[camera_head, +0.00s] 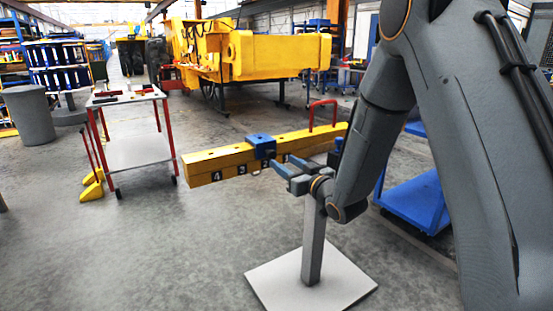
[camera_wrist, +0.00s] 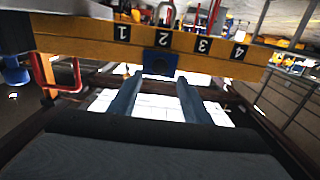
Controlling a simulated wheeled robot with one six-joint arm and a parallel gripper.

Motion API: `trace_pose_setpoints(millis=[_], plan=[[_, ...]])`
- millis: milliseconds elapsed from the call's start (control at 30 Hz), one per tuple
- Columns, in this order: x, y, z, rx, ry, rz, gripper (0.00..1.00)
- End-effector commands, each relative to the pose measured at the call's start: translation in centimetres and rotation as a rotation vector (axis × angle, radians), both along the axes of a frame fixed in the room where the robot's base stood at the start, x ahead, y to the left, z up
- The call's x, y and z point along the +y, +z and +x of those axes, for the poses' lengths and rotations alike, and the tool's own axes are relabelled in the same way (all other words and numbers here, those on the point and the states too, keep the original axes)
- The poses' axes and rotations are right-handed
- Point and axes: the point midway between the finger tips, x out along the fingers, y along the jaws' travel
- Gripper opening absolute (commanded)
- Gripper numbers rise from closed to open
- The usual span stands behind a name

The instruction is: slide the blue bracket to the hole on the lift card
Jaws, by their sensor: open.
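The blue bracket (camera_head: 261,146) sits around a long yellow beam (camera_head: 205,162), toward the middle of its length. In the wrist view the bracket (camera_wrist: 160,62) lines up with the label "2" on the beam (camera_wrist: 75,45); the labels run 1 to 4 from left to right and appear upside down. My gripper (camera_head: 284,169) is open and empty, in front of the beam near the bracket. In the wrist view its two fingertips (camera_wrist: 158,82) point at the bracket, just short of it; contact cannot be told. I cannot make out a lift card in either view.
A red handle (camera_head: 322,103) rises from the beam near its right end. A grey post on a pale base plate (camera_head: 300,285) stands below. A red-legged cart (camera_head: 138,150) is at left, a blue trolley (camera_head: 415,200) at right. Floor in the front left is clear.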

Motion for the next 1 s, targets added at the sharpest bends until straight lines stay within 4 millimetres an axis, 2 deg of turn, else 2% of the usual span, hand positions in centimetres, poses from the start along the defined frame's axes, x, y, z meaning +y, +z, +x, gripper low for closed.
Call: trace_pose_setpoints(millis=[200,333,500,733,767,1000], plan=[[2.0,0.0,2.9,0.0,-0.001,-0.001,0.44],[2.8,0.0,4.1,0.002,-0.001,-0.001,0.44],[3.3,0.0,4.9,0.002,-0.003,-0.001,0.44],[3.3,0.0,4.9,0.002,-0.003,-0.001,0.44],[3.3,0.0,4.9,0.002,-0.003,-0.001,0.42],[3.3,0.0,4.9,0.002,-0.003,-0.002,0.02]])
